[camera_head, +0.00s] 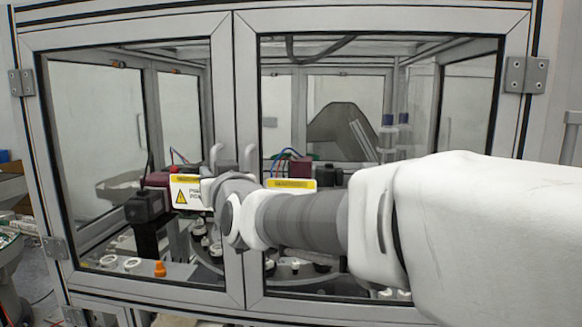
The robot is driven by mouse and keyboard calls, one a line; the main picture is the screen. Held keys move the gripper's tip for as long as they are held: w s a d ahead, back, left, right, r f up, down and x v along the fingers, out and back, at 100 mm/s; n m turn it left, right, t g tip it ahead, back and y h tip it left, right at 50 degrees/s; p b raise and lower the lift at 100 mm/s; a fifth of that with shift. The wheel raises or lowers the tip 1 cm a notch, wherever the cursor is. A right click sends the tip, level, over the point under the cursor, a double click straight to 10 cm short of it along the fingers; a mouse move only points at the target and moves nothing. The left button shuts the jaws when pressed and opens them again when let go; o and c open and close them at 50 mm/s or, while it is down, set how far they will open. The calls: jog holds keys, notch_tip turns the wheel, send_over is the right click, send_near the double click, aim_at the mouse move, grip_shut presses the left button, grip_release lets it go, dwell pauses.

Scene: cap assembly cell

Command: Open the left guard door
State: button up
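The left guard door (223,90) is a grey-framed window panel, hinged at its left side. It looks closed, its inner edge meeting the right guard door (247,90) at the middle. A light grey handle (216,154) shows on the left door near that edge, and a similar one (250,158) is on the right door. My arm reaches in from the right across the right door. My gripper (208,188) is at the left door's inner edge, just below its handle. Its fingers are mostly hidden by my wrist, so I cannot tell if they touch the handle or are open.
Hinges (526,75) hold the right door at the right. Behind the glass are a turntable (208,262), yellow warning labels (188,192), white caps and an orange part (160,269). Another machine (10,262) stands at the far left edge, beside open floor.

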jog(key=shift+w, duration=0.1)
jog(key=shift+c, duration=0.3)
grip_shut()
dwell(1.2)
